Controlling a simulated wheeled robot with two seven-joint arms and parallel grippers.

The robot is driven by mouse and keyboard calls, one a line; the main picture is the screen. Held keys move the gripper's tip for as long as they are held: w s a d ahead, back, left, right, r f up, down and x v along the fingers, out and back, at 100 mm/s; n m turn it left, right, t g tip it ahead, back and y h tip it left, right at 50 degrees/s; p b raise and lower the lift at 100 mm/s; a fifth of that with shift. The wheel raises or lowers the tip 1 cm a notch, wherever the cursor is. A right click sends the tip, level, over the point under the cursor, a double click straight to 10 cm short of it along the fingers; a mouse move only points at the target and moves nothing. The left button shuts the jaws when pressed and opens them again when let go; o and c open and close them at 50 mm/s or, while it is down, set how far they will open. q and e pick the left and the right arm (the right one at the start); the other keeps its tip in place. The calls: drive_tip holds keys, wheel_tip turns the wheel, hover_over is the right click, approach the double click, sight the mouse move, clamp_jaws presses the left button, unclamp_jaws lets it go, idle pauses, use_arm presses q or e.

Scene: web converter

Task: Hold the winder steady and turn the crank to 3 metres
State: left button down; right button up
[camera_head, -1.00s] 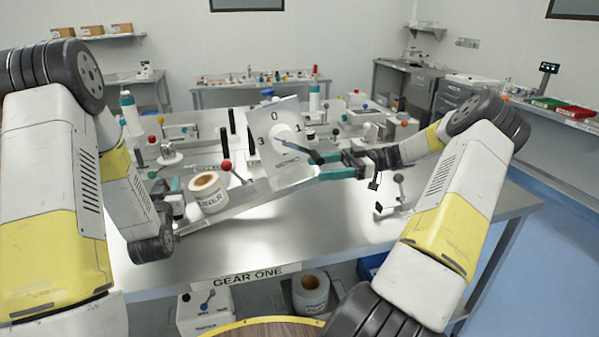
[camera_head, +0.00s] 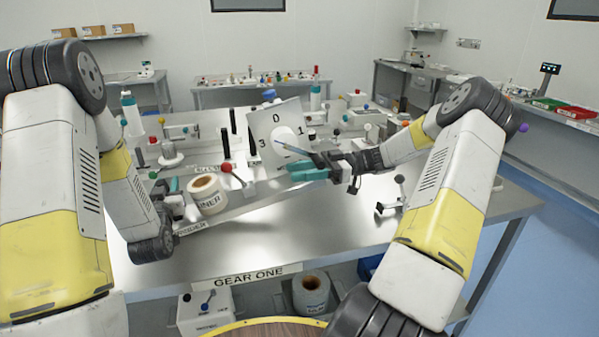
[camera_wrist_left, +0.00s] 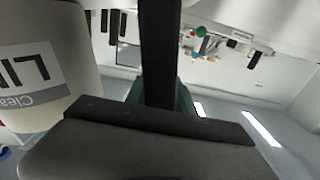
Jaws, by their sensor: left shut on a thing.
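The winder has a white tilted dial plate (camera_head: 276,117) marked 0, 1 and 3, with a round white hub. A thin blue and dark arm, seemingly the crank (camera_head: 292,147), runs from the hub down to the right, below the 1. My right gripper (camera_head: 298,170) has its teal fingers at the plate's lower right, near the crank's outer end; its grip is unclear. My left gripper (camera_head: 174,185) is beside the white liner roll (camera_head: 209,194). In the left wrist view, it is shut on a dark bar (camera_wrist_left: 160,50), and the roll (camera_wrist_left: 40,60) stands at left.
A red-ball lever (camera_head: 227,168) stands between the roll and the dial. A small black-knobbed lever (camera_head: 400,182) stands to the right. The front of the metal table (camera_head: 300,235) is clear. Several other fixtures crowd the back.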

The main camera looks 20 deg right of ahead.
clamp_jaws()
drive_tip(key=c, duration=0.6)
unclamp_jaws()
